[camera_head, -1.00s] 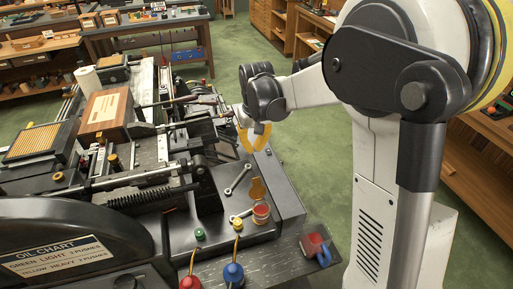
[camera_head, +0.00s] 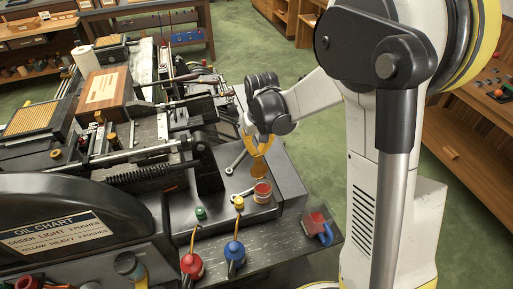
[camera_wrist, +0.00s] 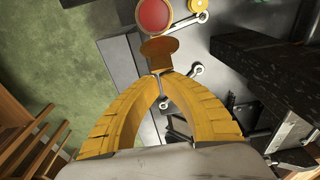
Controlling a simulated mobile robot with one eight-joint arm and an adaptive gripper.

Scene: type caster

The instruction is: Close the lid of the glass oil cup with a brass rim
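The glass oil cup (camera_head: 262,194) with a brass rim and red inside stands on the machine's dark ledge. Its brass lid (camera_head: 260,168) stands open, raised on the cup's far side. In the wrist view, the cup (camera_wrist: 154,15) is at the top edge, partly cut off, and the lid (camera_wrist: 159,47) lies just below it. My gripper (camera_head: 256,153) has yellow fingers pointing down, just behind and above the lid. In the wrist view, the fingertips (camera_wrist: 160,75) meet right beside the lid's edge, with nothing visible held. I cannot tell if they touch it.
Wrenches (camera_head: 237,162) lie on the ledge beside the lid. A yellow-capped fitting (camera_head: 238,203) and a green one (camera_head: 200,213) stand left of the cup. Red (camera_head: 191,265) and blue (camera_head: 234,252) oil cans are in front. A red container with a blue handle (camera_head: 316,226) sits right.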

